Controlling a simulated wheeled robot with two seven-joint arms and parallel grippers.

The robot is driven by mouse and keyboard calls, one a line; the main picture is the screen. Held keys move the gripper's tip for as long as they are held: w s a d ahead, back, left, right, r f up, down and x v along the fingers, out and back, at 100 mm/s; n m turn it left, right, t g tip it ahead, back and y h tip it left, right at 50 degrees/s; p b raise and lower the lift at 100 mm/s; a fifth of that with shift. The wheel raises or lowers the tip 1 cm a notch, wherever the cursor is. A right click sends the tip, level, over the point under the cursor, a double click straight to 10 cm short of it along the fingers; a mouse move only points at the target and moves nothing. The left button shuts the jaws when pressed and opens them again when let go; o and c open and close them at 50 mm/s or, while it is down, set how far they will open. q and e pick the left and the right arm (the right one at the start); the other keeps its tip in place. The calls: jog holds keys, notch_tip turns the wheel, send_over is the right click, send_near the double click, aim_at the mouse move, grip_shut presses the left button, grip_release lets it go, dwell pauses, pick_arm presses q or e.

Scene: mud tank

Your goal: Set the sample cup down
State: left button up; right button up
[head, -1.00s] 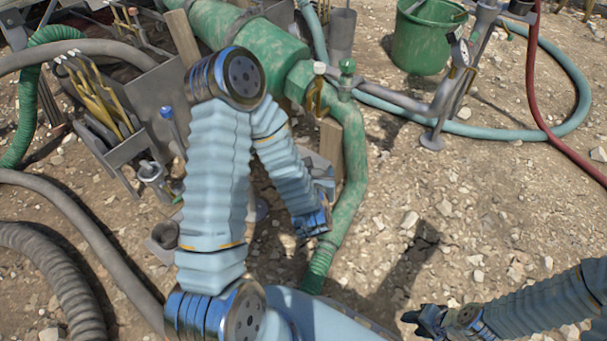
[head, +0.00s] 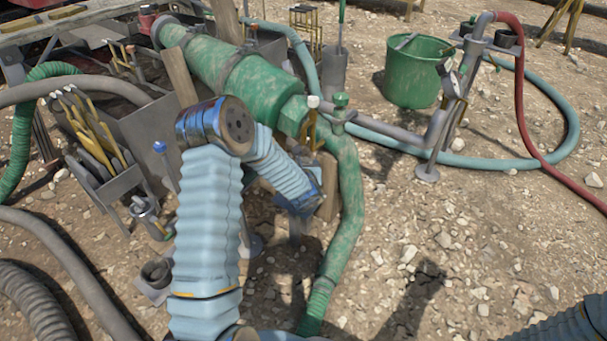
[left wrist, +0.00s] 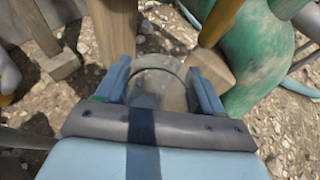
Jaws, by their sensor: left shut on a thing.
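The sample cup (left wrist: 158,88) is a clear round vessel in the left wrist view, between the two blue fingers of my left gripper (left wrist: 160,78). The gripper is shut on it. A wooden post (left wrist: 113,30) stands just beyond the cup, and green pipework lies to its right. I cannot tell whether the cup's base touches anything. In the head view my left wrist ends beside the green pipe, low by a wooden block; the arm hides the fingers and the cup. My right gripper is out of view; only part of its arm shows at the lower right corner.
A green pipe (head: 347,205) bends down beside my left wrist. A green bucket (head: 414,74) stands at the back, with a gauge stand (head: 428,170) and hoses near it. A rack of yellow-handled tools (head: 97,140) is at left. Stony ground on the right is mostly clear.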

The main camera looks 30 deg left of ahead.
pick_arm(q)
jog(key=shift+f, duration=1.65)
jog(key=shift+b, duration=0.3)
jog(key=shift+f, duration=0.2)
jog(key=o, duration=1)
jog(key=shift+r, duration=0.1)
